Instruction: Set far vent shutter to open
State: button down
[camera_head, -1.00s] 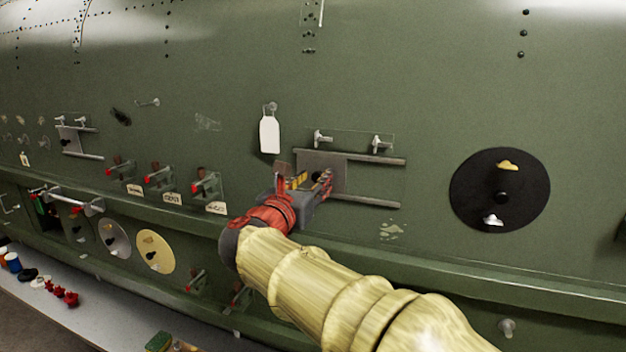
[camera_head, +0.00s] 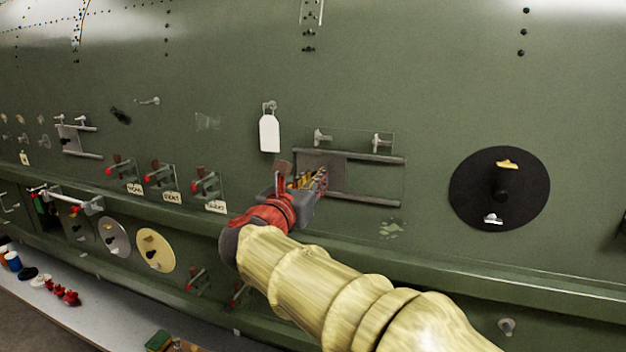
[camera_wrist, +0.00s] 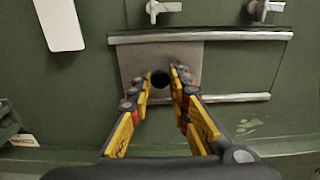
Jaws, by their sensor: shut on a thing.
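A grey vent shutter plate (camera_head: 322,158) sits between two horizontal rails on the green fuselage wall. It is at the left end of the rails, and bare wall shows between them to its right. In the wrist view, the plate (camera_wrist: 190,52) has a dark round knob (camera_wrist: 160,78). My gripper (camera_head: 316,179) is in front of the plate. Its fingers (camera_wrist: 159,84) are shut on the knob, one on each side. A second, similar shutter plate (camera_head: 70,139) with rails is far to the left, away from my gripper.
A white tag (camera_head: 269,134) hangs above left of my gripper. Two metal latches (camera_head: 320,138) (camera_head: 379,142) sit above the upper rail. A black disc (camera_head: 500,215) with clips is to the right. Several red-tipped switches (camera_head: 205,186) and a ledge are left and below.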

jog(key=shift+d, duration=0.1)
dwell(0.3)
jog(key=s+d+b, duration=0.1)
jog(key=d, duration=0.2)
jog(key=s+d+b, duration=0.1)
jog(key=d, duration=0.3)
jog(key=s+d+b, duration=0.1)
jog(key=s+d, duration=0.1)
jog(key=d, duration=0.2)
jog(key=shift+b, duration=0.4)
jog(key=shift+a, duration=0.1)
jog(key=c, duration=1.8)
grip_release()
jog(key=shift+d, duration=0.2)
jog(key=shift+o, duration=0.6)
